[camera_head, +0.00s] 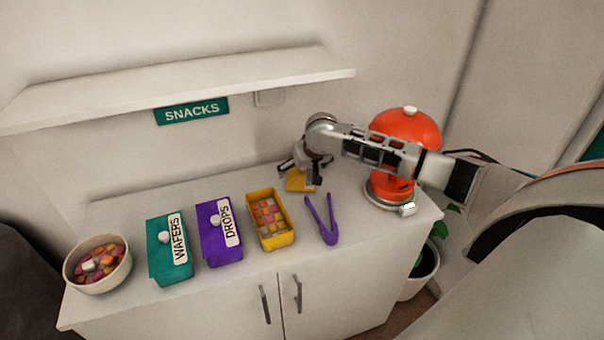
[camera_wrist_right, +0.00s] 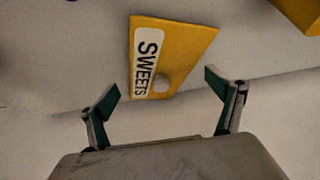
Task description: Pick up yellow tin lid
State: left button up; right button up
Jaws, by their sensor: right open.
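The yellow tin lid (camera_head: 297,183) lies on the white cabinet top near the wall, partly hidden under my right gripper (camera_head: 301,171) in the head view. In the right wrist view the lid (camera_wrist_right: 195,48) shows a white label reading SWEETS and a pale round knob (camera_wrist_right: 161,85). My right gripper (camera_wrist_right: 165,97) is open, its two fingers apart with the lid's knob end between and just beyond their tips. Nothing is held between them. My left gripper is not in view.
The open yellow tin (camera_head: 287,238) with sweets stands in front, beside purple tongs (camera_head: 329,227). A purple DROPS tin (camera_head: 211,246), a teal WAFERS tin (camera_head: 160,263) and a bowl (camera_head: 105,281) stand left. A red-orange dispenser (camera_head: 417,127) stands right. A shelf (camera_head: 180,86) hangs above.

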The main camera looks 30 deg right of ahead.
jog(key=c, duration=1.3)
jog(key=shift+o, duration=0.2)
